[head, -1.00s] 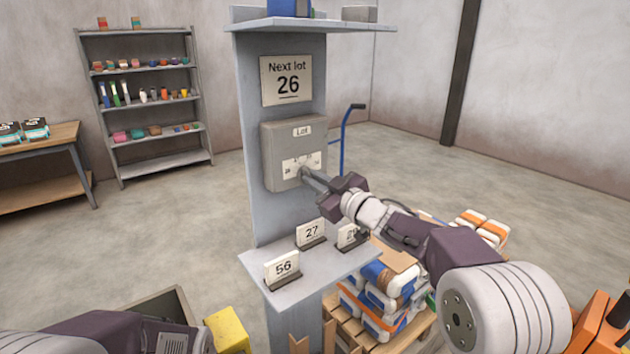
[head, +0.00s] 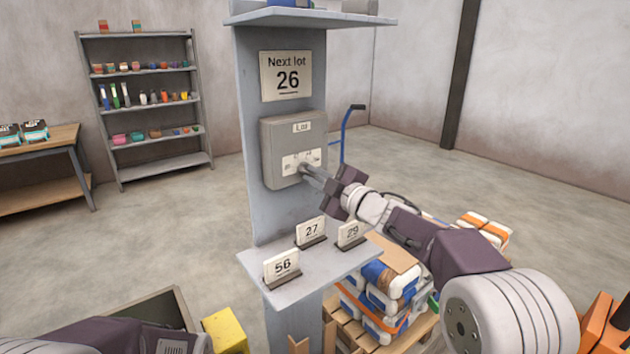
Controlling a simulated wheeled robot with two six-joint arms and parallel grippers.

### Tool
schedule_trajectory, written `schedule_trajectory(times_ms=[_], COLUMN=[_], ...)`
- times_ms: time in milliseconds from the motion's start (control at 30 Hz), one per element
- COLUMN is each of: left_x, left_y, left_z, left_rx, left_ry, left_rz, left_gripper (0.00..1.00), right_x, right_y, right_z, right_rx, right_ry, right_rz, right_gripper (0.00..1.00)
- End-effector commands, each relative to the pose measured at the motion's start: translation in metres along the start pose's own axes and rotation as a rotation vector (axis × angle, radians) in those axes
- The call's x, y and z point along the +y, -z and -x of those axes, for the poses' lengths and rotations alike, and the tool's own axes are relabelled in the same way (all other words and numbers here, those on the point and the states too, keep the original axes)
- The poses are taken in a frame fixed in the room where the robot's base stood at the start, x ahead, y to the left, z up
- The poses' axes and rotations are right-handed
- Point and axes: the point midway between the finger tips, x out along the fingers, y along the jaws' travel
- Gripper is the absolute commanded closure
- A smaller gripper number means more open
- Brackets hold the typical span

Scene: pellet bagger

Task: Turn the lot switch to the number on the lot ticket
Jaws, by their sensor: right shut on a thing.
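The lot ticket (head: 287,76) reads "Next lot 26" and is fixed on the grey column above the switch. The grey lot switch box (head: 283,137) carries a white "Lot" label and a white dial plate (head: 312,156) with small numbers, too blurred to read. My right gripper (head: 308,174) reaches in from the right and is shut on the switch knob (head: 303,168), which its fingers largely cover. The knob's pointing direction is hidden. My left arm shows at the bottom left, but its gripper is not in view.
Stacked bags on a pallet (head: 385,290) stand beneath my right arm. A shelf rack (head: 147,105) stands behind left.

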Motion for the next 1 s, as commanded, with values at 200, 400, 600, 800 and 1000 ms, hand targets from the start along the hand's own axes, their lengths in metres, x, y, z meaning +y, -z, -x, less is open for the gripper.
schedule_trajectory(times_ms=[200,400,600,800,1000], left_x=[-0.0001,-0.0002,-0.0002,-0.0002,-0.0002], left_y=[-0.0007,-0.0009,-0.0011,-0.001,-0.001], left_z=[-0.007,-0.0094,-0.0102,-0.0101,-0.0101], left_rx=[0.0,0.0,0.0,0.0,0.0], left_ry=[0.0,0.0,0.0,0.0,0.0], left_rz=[0.0,0.0,0.0,0.0,0.0], left_gripper=[0.64,0.64,0.64,0.64,0.64], right_x=[-0.0014,-0.0009,-0.0003,-0.0001,-0.0001], right_y=[-0.0016,-0.0013,-0.001,-0.0009,-0.0009], right_z=[0.0,0.0,0.0,0.0,0.0], right_rx=[-0.003,-0.003,-0.003,-0.003,-0.003], right_ry=[0.001,0.002,0.001,0.001,0.001], right_rz=[0.121,0.188,0.215,0.22,0.219], right_gripper=[1.0,1.0,1.0,1.0,0.83])
